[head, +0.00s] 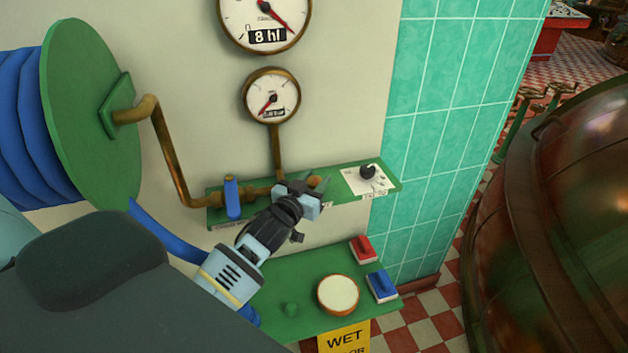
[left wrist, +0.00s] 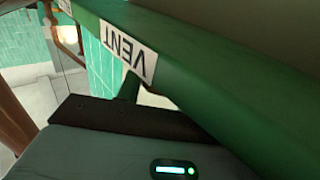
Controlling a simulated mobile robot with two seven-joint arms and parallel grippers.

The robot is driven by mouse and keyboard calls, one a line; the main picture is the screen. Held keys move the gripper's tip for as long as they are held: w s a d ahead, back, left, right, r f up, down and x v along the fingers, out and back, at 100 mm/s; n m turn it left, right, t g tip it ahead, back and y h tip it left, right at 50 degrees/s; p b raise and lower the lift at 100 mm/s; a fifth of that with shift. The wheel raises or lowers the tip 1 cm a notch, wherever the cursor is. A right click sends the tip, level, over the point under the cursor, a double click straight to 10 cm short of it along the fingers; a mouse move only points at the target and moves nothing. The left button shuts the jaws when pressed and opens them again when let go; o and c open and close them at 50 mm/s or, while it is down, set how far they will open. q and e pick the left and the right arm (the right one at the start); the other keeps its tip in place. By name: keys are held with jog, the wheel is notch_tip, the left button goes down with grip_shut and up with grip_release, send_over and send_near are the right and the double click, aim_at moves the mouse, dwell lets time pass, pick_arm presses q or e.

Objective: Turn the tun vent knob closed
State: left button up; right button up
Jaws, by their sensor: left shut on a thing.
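My left gripper (head: 302,190) is at the front of the green wall shelf (head: 389,186), right of the blue lever. It is shut on the vent knob, which the fingers mostly hide. A bit of brass (head: 315,181) shows just beyond the fingers; I cannot tell whether it is the knob or its pipe. In the left wrist view the shelf edge (left wrist: 225,95) runs close across the picture with a white VENT label (left wrist: 127,52), seen upside down. The fingertips and knob do not show there. My right gripper is not in view.
A blue lever (head: 232,197) stands left of my gripper. A black dial (head: 367,172) is to its right. A small gauge (head: 271,96) hangs above.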

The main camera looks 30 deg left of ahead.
aim_at(310, 185)
pick_arm(q)
jog(key=o, duration=1)
jog(key=s, duration=0.6)
jog(key=shift+s+d, duration=0.15)
jog(key=shift+s, duration=0.7)
jog(key=shift+d, duration=0.1)
